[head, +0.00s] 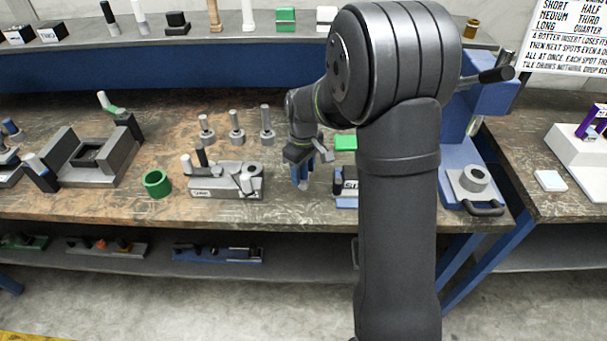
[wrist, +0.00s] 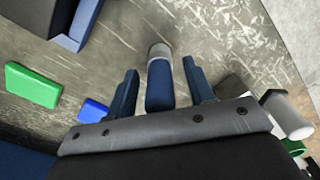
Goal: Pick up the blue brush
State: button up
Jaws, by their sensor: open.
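The blue brush (wrist: 160,85) shows in the wrist view as a blue body with a pale grey end. It lies between the two blue fingers of my gripper (wrist: 160,68), with a gap on each side. My gripper is open, and neither finger touches the brush. In the head view my gripper (head: 303,172) points down over the workbench, between the grey clamp fixture and the labelled block. There the brush cannot be told apart from the blue fingers.
A grey fixture (head: 225,180) and green ring (head: 157,184) stand left of my gripper. A labelled block (head: 346,187) is close on the right, with a green block (head: 345,143) behind. Several grey knobbed pieces (head: 236,130) stand farther back. A small blue block (wrist: 93,110) lies left in the wrist view.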

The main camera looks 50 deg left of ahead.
jog(key=shift+f, duration=0.45)
jog(key=shift+c, duration=0.2)
grip_shut()
jog(key=shift+r, duration=0.1)
